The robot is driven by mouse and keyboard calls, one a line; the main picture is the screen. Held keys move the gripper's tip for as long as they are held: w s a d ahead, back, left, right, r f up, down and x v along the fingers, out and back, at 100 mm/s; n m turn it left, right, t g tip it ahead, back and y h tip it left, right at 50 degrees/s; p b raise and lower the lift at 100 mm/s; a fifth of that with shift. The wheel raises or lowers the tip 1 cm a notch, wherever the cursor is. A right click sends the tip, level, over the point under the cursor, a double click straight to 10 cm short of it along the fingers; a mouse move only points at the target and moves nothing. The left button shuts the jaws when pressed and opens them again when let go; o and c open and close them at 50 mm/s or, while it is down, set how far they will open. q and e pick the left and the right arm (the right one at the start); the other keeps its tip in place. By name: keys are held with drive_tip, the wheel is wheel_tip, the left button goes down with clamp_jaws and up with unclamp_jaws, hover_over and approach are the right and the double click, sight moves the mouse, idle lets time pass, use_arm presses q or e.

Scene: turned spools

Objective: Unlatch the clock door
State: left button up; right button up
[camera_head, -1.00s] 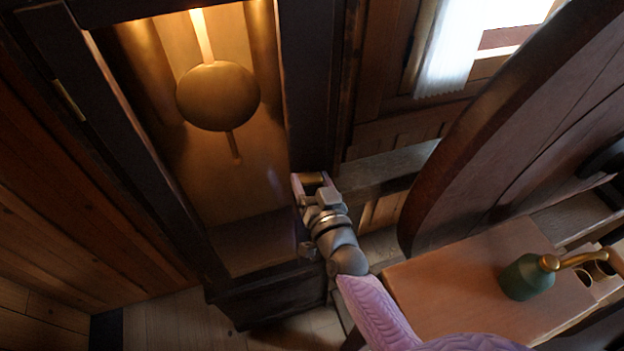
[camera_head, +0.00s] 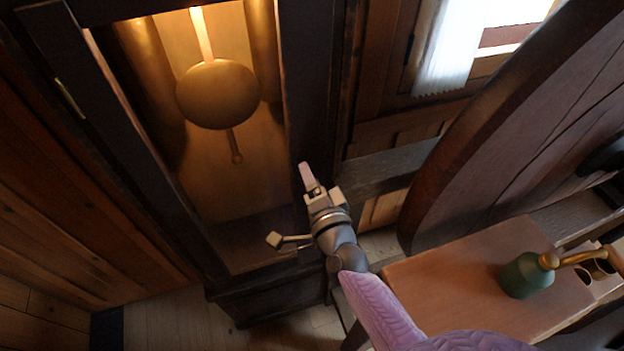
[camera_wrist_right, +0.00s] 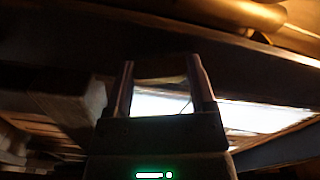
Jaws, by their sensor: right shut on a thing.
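The tall dark clock case shows at the left of the head view, with its door frame (camera_head: 308,100) and a round brass pendulum bob (camera_head: 217,95) behind it. A thin brass hinge-like strip (camera_head: 68,97) is on the left frame. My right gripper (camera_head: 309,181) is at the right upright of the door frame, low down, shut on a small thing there. Its fingers hide that thing, which I take to be the latch. In the right wrist view the fingers (camera_wrist_right: 160,85) stand apart before the dark frame. My left gripper is out of view.
A small table (camera_head: 450,285) at the lower right bears a green pot-like object (camera_head: 527,276) with a brass spout or handle. A large dark curved wooden piece (camera_head: 490,120) stands behind it. A lit window with a white curtain (camera_head: 450,50) is at the top.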

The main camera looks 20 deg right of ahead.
drive_tip(key=shift+m, duration=1.9)
drive_tip(key=o, duration=1.2)
drive_tip(key=shift+s, duration=0.1)
drive_tip(key=s, duration=0.9)
drive_tip(key=shift+s+d+b, duration=0.15)
drive_tip(key=shift+s+b, duration=0.15)
drive_tip(key=shift+s, duration=0.1)
